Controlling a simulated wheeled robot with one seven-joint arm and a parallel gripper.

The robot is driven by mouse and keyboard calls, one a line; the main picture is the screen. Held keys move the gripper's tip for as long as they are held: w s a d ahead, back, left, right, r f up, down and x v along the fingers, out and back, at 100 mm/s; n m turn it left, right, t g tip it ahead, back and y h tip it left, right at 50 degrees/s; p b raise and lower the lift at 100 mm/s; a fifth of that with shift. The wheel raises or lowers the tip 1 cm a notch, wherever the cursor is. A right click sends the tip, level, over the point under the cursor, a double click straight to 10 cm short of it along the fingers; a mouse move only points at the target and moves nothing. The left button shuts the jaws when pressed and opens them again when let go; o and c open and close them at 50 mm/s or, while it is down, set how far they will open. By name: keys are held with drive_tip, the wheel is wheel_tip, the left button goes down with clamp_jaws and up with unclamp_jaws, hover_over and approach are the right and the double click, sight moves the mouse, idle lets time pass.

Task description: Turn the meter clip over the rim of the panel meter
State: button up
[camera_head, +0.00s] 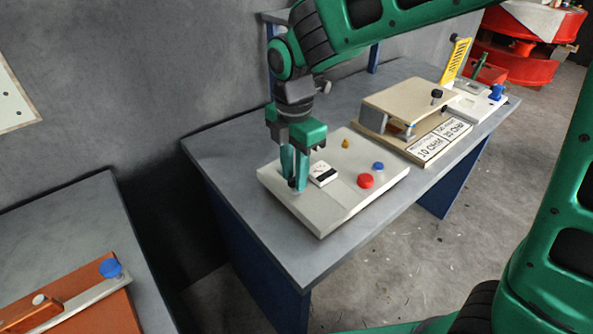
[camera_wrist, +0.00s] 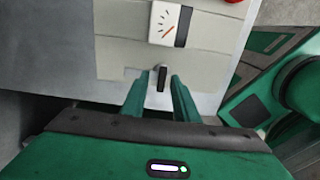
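The panel meter (camera_head: 322,173), a small white-faced block with a black strip, sits on the pale panel board (camera_head: 335,213). It also shows in the wrist view (camera_wrist: 167,24), with a red needle and scale marks. A small dark upright piece (camera_wrist: 161,78), which looks like the meter clip, stands on the board apart from the meter. My gripper (camera_head: 296,188) points down at the board's left part, beside the meter. In the wrist view its fingertips (camera_wrist: 161,79) stand either side of the dark piece, with narrow gaps showing. The piece's lower end is hard to make out.
The board also bears a red button (camera_head: 365,181), a blue knob (camera_head: 378,166) and a yellow knob (camera_head: 346,143). A wooden fixture (camera_head: 409,103) with labels stands farther right on the grey table (camera_head: 225,145). A second table at lower left holds an orange plate (camera_head: 95,315).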

clamp_jaws()
drive_tip(key=shift+d, duration=0.1)
